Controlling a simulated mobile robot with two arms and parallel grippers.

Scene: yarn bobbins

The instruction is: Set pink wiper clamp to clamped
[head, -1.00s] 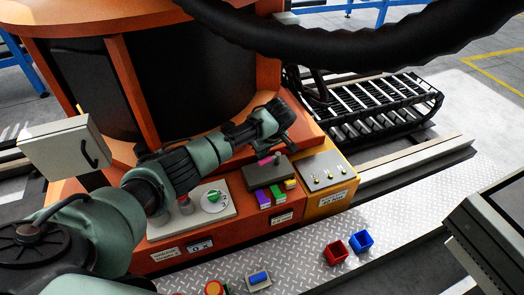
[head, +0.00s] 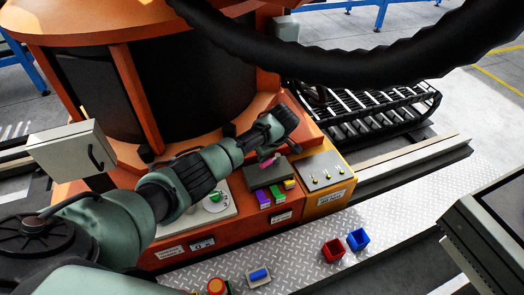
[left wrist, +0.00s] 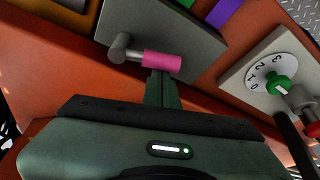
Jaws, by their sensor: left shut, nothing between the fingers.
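The pink wiper clamp is a pink handle (left wrist: 162,60) on a metal pivot (left wrist: 120,48), fixed on a grey block (left wrist: 185,30). In the head view the pink handle (head: 268,163) shows partly behind my left gripper (head: 267,154). In the left wrist view my left gripper (left wrist: 161,76) is shut and empty. Its fingertips are right at the pink handle's near side, overlapping its edge in the picture; I cannot tell whether they touch. My right gripper is not in view.
A dial plate with a green knob (left wrist: 281,86) and a red-tipped lever (left wrist: 312,129) are close by. Purple (head: 263,198), green and yellow keys sit in front of the block. A yellow switch box (head: 328,180) adjoins it. Red (head: 334,250) and blue bins lie on the plate floor.

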